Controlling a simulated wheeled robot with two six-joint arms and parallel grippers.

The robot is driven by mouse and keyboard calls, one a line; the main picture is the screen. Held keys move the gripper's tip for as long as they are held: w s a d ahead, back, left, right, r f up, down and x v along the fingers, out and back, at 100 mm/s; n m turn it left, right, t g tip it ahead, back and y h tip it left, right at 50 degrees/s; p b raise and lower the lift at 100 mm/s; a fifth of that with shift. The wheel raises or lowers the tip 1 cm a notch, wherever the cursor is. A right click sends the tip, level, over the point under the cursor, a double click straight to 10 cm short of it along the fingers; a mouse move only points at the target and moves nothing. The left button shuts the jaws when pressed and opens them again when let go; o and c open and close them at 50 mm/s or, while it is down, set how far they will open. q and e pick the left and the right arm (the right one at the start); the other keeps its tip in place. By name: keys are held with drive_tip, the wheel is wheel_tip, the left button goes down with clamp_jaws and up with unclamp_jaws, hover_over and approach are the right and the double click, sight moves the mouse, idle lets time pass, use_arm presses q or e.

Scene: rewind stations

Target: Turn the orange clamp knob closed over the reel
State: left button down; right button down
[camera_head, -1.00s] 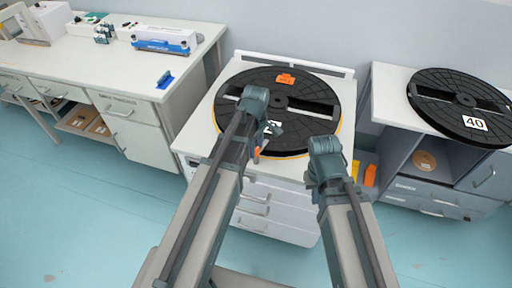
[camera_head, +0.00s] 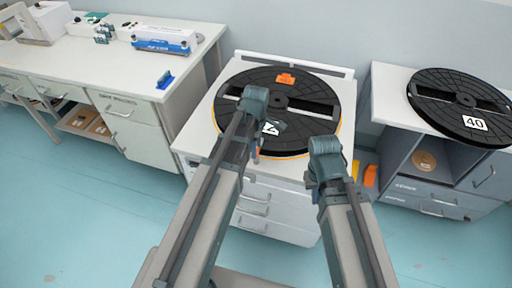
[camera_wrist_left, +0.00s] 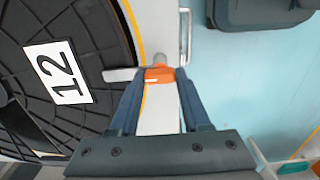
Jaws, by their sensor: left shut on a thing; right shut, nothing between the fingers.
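The orange clamp knob (camera_wrist_left: 159,74) is between my left gripper's fingertips (camera_wrist_left: 160,80) in the left wrist view. A pale bar reaches from it leftward over the rim of the black reel (camera_wrist_left: 95,105), which carries a "12" label. In the head view, the reel (camera_head: 310,90) lies flat on the white cabinet, and my left gripper (camera_head: 256,150) is at its near edge, mostly hidden by my own arm. My right gripper (camera_head: 313,190) is shut and empty in front of the cabinet, to the right.
An orange block (camera_head: 285,79) sits at the reel's far side. Another reel, labelled "40" (camera_head: 465,95), lies on the grey cabinet at right. A white bench (camera_head: 110,70) with equipment stands at left. The floor (camera_head: 90,220) at front left is clear.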

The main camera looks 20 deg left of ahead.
use_arm(q)
drive_tip(key=shift+c, duration=1.8)
unclamp_jaws()
drive_tip(key=shift+r, duration=0.1)
wheel_tip(320, 180, up, 14)
drive_tip(key=p, duration=1.3)
drive_tip(key=shift+f+p, duration=0.2)
drive_tip(key=shift+p, duration=0.2)
drive_tip(key=s+d+m, duration=0.5)
drive_tip(key=s+m, duration=0.2)
drive_tip(key=m, duration=0.3)
drive_tip(key=s+d+m+y, duration=0.1)
drive_tip(key=s+d+m, duration=0.4)
drive_tip(key=m, duration=0.6)
drive_tip(key=shift+s+d+m, duration=0.3)
drive_tip(key=shift+s+d, duration=0.05)
drive_tip(key=shift+s, duration=0.75)
